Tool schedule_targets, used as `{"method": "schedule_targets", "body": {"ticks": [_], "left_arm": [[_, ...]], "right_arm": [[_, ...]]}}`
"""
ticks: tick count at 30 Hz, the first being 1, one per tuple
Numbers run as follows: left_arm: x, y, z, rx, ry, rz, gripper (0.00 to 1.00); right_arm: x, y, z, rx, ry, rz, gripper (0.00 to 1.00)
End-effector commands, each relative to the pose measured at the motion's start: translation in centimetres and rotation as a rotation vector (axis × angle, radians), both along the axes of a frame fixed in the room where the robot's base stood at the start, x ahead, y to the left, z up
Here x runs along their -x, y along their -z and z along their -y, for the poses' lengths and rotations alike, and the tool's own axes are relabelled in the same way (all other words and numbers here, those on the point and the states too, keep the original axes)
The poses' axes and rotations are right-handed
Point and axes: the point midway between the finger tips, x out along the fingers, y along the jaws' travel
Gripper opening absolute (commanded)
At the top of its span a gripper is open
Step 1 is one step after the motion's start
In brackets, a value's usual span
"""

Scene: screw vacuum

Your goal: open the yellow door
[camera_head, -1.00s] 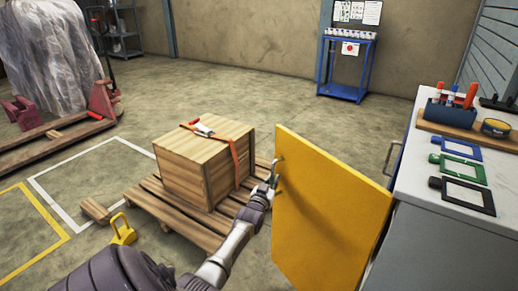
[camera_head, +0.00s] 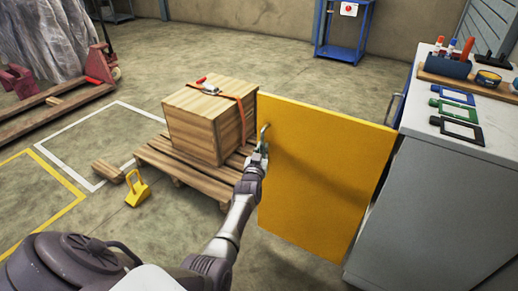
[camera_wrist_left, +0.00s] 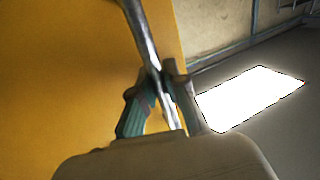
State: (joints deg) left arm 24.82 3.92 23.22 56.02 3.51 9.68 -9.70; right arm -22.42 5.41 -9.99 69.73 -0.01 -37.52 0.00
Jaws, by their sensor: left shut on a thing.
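The yellow door (camera_head: 325,175) stands swung out from the grey cabinet (camera_head: 450,215), hinged at its right edge. Its metal handle (camera_head: 264,135) is near the upper left edge of the door. My left gripper (camera_head: 260,150) is at this handle. In the left wrist view the two teal fingers of my left gripper (camera_wrist_left: 157,100) are closed around the metal handle bar (camera_wrist_left: 147,45), with the yellow door (camera_wrist_left: 75,75) behind it. The cabinet's inside is hidden behind the door. My right gripper is not in view.
A wooden crate (camera_head: 205,128) with an orange strap stands on a pallet (camera_head: 180,165) left of the door. A yellow padlock-shaped object (camera_head: 137,190) and a wood block (camera_head: 107,171) lie on the floor. The worktop (camera_head: 430,160) holds several frames and a tool holder.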

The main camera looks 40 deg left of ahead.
Motion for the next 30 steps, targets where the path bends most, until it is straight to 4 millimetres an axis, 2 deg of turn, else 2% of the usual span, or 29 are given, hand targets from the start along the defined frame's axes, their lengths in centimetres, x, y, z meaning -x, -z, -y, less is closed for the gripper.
{"method": "schedule_targets", "body": {"ticks": [7, 8, 12, 23, 26, 30], "left_arm": [[0.0, -0.2, 0.0, -0.002, 0.0, 0.004, 0.0], [0.0, -0.2, 0.0, -0.002, 0.0, 0.004, 0.16], [0.0, -0.1, 0.0, -0.001, 0.0, 0.003, 0.39], [0.3, 0.0, 0.1, 0.0, 0.0, 0.0, 0.39], [1.1, 0.1, 0.5, 0.001, 0.001, -0.001, 0.39], [3.1, 0.1, 1.4, 0.001, 0.0, -0.001, 0.39]], "right_arm": [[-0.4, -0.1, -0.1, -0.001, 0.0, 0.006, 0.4], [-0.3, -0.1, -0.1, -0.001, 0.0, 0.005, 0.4], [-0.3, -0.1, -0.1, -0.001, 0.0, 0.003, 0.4], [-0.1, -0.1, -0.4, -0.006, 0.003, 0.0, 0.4], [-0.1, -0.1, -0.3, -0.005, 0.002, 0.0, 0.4], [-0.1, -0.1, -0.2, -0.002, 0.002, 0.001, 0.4]]}}
